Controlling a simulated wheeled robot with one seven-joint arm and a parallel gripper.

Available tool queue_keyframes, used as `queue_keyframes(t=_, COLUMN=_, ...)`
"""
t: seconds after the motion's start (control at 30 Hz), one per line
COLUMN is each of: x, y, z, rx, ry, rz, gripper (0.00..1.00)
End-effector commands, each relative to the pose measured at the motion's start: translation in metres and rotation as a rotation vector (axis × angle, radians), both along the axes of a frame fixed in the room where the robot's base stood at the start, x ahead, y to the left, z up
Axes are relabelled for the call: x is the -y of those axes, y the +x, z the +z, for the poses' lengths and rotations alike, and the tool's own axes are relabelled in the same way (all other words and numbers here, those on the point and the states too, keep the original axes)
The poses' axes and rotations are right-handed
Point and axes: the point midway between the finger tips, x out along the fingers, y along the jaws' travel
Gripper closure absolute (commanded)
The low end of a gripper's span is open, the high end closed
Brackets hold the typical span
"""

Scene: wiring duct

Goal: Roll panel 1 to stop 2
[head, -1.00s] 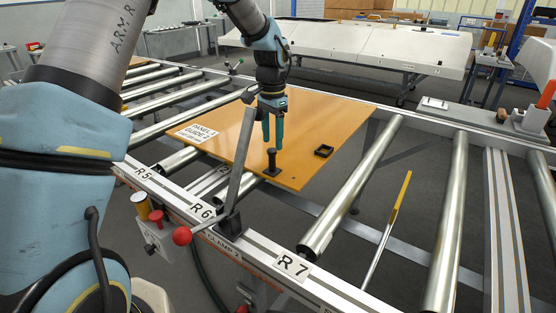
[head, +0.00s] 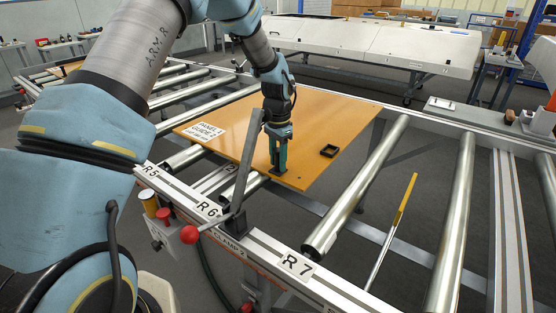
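Panel 1 (head: 318,118) is a flat orange-brown board lying on the rollers. A white label reading "PANEL 1 GUIDE 2" (head: 205,131) is on its left corner. A black upright peg (head: 278,172) stands near its front corner, mostly hidden by the fingers. My gripper (head: 278,162) points down with its teal fingers at the peg, low over the panel. Whether the fingers are shut on the peg is not clear. I cannot make out a part marked stop 2.
A grey clamp lever (head: 245,165) rises at the front rail near R6, beside the panel and gripper. A red ball knob (head: 189,234) is below it. Bare rollers (head: 357,185) lie to the right, with a yellow-handled rod (head: 406,200) between them.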

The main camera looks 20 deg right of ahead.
Motion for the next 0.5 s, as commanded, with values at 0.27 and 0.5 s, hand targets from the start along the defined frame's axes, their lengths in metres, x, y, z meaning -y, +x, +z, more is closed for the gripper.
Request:
queue_keyframes(t=0.27, x=0.0000, y=-0.0001, z=0.0003, rx=0.000, ry=0.000, rz=0.000, gripper=0.92)
queue_keyframes(t=0.5, x=0.0000, y=-0.0002, z=0.0004, rx=0.000, ry=0.000, rz=0.000, gripper=1.00)
